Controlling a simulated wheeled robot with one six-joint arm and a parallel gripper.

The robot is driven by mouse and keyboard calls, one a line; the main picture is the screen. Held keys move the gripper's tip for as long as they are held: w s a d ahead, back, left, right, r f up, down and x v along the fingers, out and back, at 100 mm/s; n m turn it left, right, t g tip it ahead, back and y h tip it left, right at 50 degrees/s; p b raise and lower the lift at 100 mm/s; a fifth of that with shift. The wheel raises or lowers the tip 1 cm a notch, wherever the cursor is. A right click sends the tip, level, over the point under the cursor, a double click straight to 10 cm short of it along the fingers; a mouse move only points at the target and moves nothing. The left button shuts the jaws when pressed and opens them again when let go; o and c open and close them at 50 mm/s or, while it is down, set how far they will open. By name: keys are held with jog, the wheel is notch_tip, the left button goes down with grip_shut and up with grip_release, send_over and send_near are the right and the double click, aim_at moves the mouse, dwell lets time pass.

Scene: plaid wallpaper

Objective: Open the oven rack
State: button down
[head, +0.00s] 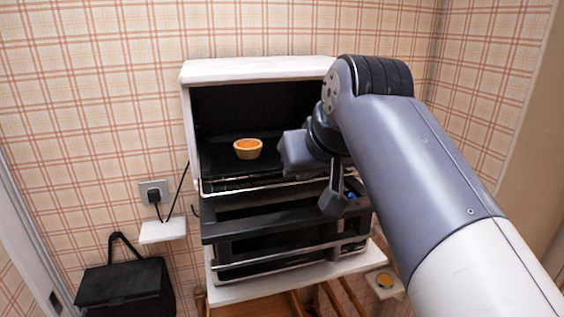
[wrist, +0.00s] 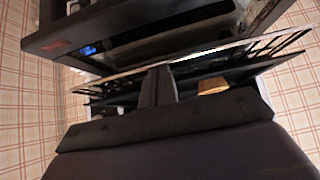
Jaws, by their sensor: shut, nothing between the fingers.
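The oven (head: 255,70) is a white-topped box with a dark, open-fronted cavity. Its rack (head: 240,184) shows a thin metal front edge low in the opening; the edge also crosses the wrist view (wrist: 215,50). A small yellow cup with orange filling (head: 248,149) sits upright inside, above the rack's left-middle part; it shows right of my fingers in the wrist view (wrist: 212,86). My gripper (head: 292,153) is at the right side of the opening, right of the cup. Its fingers (wrist: 158,86) are together and empty, close to the rack edge; contact cannot be told.
A dark door panel with a bar (head: 250,225) lies below the opening, in front of the oven. The oven stands on a white shelf (head: 235,292). A small round item (head: 385,281) lies at lower right.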

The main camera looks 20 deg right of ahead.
jog(key=shift+s, duration=1.4)
jog(key=shift+r, duration=0.1)
